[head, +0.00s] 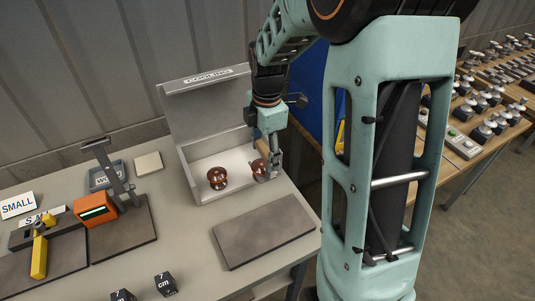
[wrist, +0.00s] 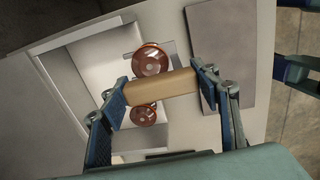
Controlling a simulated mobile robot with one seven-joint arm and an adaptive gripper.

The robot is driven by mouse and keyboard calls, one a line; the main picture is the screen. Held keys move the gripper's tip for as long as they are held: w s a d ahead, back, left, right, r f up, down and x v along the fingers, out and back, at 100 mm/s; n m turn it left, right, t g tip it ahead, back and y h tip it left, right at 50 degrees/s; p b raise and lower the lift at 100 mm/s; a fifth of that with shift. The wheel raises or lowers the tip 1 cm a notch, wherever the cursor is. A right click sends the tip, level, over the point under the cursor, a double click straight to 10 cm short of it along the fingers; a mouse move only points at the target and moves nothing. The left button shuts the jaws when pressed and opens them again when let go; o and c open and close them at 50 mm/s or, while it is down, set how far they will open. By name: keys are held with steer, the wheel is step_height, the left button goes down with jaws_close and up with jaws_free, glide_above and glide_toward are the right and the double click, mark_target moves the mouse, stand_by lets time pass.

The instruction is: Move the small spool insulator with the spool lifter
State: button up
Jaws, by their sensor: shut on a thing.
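Two red-brown spool insulators stand in the white cooling box (head: 205,158). The left one (head: 217,178) stands clear of my gripper. The right one (head: 260,168) is close below my gripper (head: 268,145). In the wrist view, one spool (wrist: 150,58) shows above the handle and looks larger; the other (wrist: 143,115) shows below it, partly covered, and looks smaller. My gripper (wrist: 160,88) is shut on the tan handle of the spool lifter (wrist: 155,88). The lifter's lower end is mostly hidden, so I cannot tell whether it bears a spool.
The box lid (head: 207,95) stands open behind. A dark mat (head: 265,231) lies bare in front. An orange device (head: 96,212), a yellow tool (head: 39,255), a SMALL sign (head: 18,205) and dark cubes (head: 165,284) are leftward. A blue panel (head: 310,93) stands right of the box.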

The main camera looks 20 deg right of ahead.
steer(key=shift+g, duration=0.3)
steer(key=shift+w+a+f+p, duration=0.2)
steer(key=shift+w+f, duration=0.15)
steer(key=shift+w, duration=0.65)
steer(key=shift+w+a+f+p, duration=0.1)
steer(key=shift+w+a+f, duration=0.25)
steer(key=shift+w, duration=0.6)
steer(key=shift+w+a+f+p, duration=0.15)
steer(key=shift+w+f, duration=0.25)
steer(key=shift+w, duration=0.6)
steer(key=shift+s+d+f+b, duration=0.25)
steer(key=shift+s+b, duration=0.05)
steer(key=shift+s, duration=0.9)
steer(key=shift+s+d+f+b, duration=0.2)
steer(key=shift+s+d+b, duration=0.15)
steer(key=shift+s, duration=0.9)
steer(key=shift+s+d+f+b, duration=0.2)
steer(key=shift+s+f+b, duration=0.1)
steer(key=shift+s, duration=0.9)
steer(key=shift+r+p, duration=2.8)
steer(key=shift+r, duration=0.8)
steer(key=shift+r, duration=0.1)
